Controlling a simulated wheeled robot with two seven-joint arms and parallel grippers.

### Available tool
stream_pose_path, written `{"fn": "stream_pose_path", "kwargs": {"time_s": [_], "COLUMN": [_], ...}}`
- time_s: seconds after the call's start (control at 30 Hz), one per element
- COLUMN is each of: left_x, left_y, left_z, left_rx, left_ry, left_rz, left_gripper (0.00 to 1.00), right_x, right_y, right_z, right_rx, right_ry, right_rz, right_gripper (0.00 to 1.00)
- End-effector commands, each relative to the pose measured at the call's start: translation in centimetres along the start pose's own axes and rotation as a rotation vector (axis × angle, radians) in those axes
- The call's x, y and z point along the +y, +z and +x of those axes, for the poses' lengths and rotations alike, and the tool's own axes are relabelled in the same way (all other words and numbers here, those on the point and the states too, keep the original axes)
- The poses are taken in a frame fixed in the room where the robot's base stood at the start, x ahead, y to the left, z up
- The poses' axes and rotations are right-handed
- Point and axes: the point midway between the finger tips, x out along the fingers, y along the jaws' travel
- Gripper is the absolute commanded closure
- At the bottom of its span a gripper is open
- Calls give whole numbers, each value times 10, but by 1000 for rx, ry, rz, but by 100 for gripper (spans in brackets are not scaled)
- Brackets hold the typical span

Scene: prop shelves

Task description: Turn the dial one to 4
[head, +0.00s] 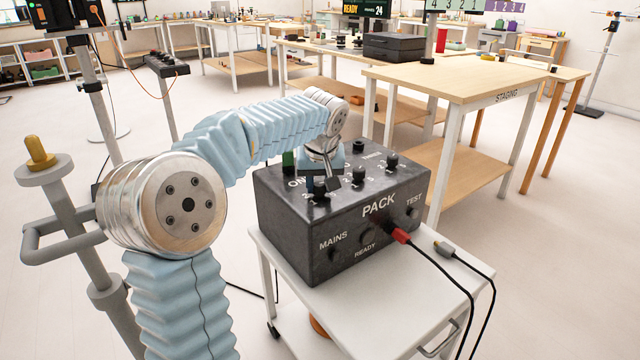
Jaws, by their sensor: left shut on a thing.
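The dark grey box marked PACK (300,245) stands on a white cart. Its top carries several black dials with white numbers around them. My left arm reaches over the box from the left, and my left gripper (322,178) points down at the left part of the top. It is shut on the leftmost front dial (320,190), which looks like dial one. The gripper partly hides this dial and its numbers, so I cannot read its setting. A middle dial (358,176) and a right dial (392,161) stand free beside it. My right gripper is out of view.
A wooden table (470,82) stands behind to the right.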

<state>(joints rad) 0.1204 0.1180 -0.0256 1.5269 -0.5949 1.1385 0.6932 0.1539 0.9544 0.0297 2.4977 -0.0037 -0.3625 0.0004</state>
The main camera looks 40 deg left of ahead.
Motion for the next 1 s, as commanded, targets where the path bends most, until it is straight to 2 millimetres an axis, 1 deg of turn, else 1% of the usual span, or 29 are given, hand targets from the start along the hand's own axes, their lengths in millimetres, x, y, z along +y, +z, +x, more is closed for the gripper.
{"fn": "stream_pose_path", "kwargs": {"time_s": [0.2,0.4,0.97,1.0], "left_x": [-1,-1,-1,-1], "left_y": [-1,-1,-1,-1], "left_z": [-1,-1,0,0], "left_rx": [1,0,1,1], "left_ry": [51,77,90,90], "left_rz": [118,185,215,215], "left_gripper": [98,98,98,66], "right_x": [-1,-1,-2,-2], "right_y": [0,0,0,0], "right_z": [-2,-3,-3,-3], "right_rx": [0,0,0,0], "right_ry": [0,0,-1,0], "right_rz": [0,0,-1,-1], "right_gripper": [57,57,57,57]}}
